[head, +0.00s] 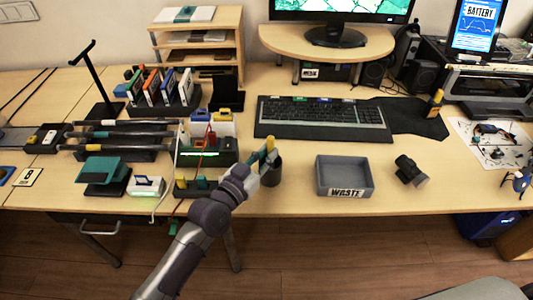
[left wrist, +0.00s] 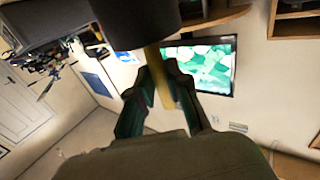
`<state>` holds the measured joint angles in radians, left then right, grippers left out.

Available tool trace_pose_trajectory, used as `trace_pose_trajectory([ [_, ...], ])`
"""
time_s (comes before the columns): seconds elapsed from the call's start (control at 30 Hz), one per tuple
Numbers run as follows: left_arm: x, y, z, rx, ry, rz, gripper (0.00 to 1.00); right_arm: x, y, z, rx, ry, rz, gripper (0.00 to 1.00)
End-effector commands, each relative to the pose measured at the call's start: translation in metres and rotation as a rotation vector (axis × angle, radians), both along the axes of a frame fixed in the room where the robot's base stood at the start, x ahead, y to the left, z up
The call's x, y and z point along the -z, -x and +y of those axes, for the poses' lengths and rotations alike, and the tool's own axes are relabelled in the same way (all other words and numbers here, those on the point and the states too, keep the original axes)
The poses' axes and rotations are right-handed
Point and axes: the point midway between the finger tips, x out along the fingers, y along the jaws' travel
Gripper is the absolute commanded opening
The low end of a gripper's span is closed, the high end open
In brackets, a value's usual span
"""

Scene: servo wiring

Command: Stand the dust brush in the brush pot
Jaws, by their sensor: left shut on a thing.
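My left gripper (head: 264,157) is shut on the yellow handle of the dust brush (head: 270,145), just above the table's front part. The handle (left wrist: 158,70) shows between the dark green fingers in the left wrist view, which looks upside down. The brush pot (head: 274,173) is a dark cylinder beside and partly behind the gripper. In the left wrist view the pot (left wrist: 135,22) fills the top, and the handle runs to its rim. I cannot tell how far the brush is inside; its other end is hidden. My right gripper is in neither view.
A grey waste tray (head: 345,177) stands right of the pot, with a small black object (head: 411,172) beyond it. A keyboard (head: 322,118) lies behind. A rack with coloured items (head: 205,152) stands close on the left. Bare table lies between pot and tray.

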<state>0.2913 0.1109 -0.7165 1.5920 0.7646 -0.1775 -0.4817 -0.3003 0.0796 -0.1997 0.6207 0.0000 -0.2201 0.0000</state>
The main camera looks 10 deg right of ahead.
Motion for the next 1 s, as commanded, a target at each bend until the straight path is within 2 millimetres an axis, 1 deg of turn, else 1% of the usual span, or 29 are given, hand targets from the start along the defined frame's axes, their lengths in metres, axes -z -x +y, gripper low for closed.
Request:
trace_pose_trajectory([
  [0.07, 0.004, 0.000, 0.000, 0.000, -0.001, -0.001, 0.00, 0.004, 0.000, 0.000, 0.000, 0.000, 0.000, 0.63],
  [0.37, 0.004, 0.000, 0.000, 0.000, 0.000, 0.000, 0.00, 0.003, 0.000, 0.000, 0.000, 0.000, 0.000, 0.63],
  [0.4, 0.004, 0.000, 0.000, 0.000, 0.000, 0.000, 0.23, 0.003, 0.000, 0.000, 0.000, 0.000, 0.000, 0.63],
  [0.53, 0.004, 0.000, 0.000, 0.000, 0.000, 0.000, 0.45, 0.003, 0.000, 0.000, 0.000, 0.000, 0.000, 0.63],
  [0.87, 0.004, 0.001, 0.002, 0.000, -0.001, 0.001, 0.46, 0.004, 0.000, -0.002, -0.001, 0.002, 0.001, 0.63],
  [1.0, 0.006, 0.011, 0.013, 0.000, -0.001, 0.003, 0.46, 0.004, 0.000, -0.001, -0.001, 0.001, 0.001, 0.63],
])
